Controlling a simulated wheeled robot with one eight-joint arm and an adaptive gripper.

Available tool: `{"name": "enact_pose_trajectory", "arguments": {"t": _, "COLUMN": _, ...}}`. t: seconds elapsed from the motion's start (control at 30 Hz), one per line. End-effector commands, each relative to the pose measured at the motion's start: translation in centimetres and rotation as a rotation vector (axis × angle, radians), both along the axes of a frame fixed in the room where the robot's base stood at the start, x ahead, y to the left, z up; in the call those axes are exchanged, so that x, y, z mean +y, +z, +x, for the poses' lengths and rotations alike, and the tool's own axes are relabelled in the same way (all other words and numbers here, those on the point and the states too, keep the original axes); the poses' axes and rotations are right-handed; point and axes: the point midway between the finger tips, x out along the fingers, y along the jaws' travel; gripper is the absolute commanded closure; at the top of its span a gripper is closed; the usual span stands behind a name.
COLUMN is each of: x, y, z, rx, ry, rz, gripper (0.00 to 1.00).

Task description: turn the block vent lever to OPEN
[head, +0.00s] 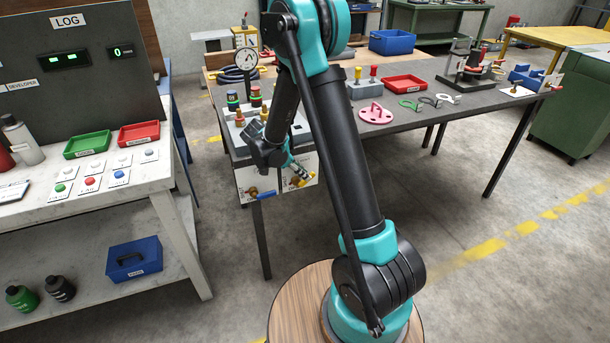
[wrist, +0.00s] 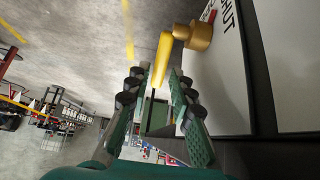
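The block vent lever (wrist: 162,58) is a yellow handle on a brass valve (wrist: 195,37), seen in the wrist view. The valve is fixed to a white panel, with the lettering SHUT (wrist: 229,16) beside it. My gripper (wrist: 158,75) is open, with its two green fingers on either side of the lever, which reaches into the gap between them. I cannot tell whether either finger touches it.
Fittings with coloured bands (head: 233,100) and a gauge (head: 245,60) stand above. The dark table (head: 430,120) runs right, with a pink flange (head: 375,113). Floor in front is free.

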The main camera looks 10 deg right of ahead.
Motion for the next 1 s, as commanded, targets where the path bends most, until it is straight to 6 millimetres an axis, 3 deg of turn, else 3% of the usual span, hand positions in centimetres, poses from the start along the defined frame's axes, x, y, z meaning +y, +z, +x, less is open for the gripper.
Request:
{"name": "enact_pose_trajectory", "arguments": {"t": 0.3, "x": 3.9, "y": 5.1, "z": -0.9, "rx": 0.0, "ry": 0.003, "rz": 0.0, "gripper": 0.78}}
{"name": "enact_pose_trajectory", "arguments": {"t": 0.5, "x": 5.6, "y": 7.4, "z": -1.2, "rx": 0.0, "ry": 0.001, "rz": 0.0, "gripper": 0.78}}
{"name": "enact_pose_trajectory", "arguments": {"t": 0.93, "x": 6.2, "y": 8.2, "z": -1.4, "rx": -0.001, "ry": 0.001, "rz": 0.0, "gripper": 0.78}}
{"name": "enact_pose_trajectory", "arguments": {"t": 1.0, "x": 6.2, "y": 8.2, "z": -1.4, "rx": 0.001, "ry": 0.002, "rz": 0.001, "gripper": 0.86}}
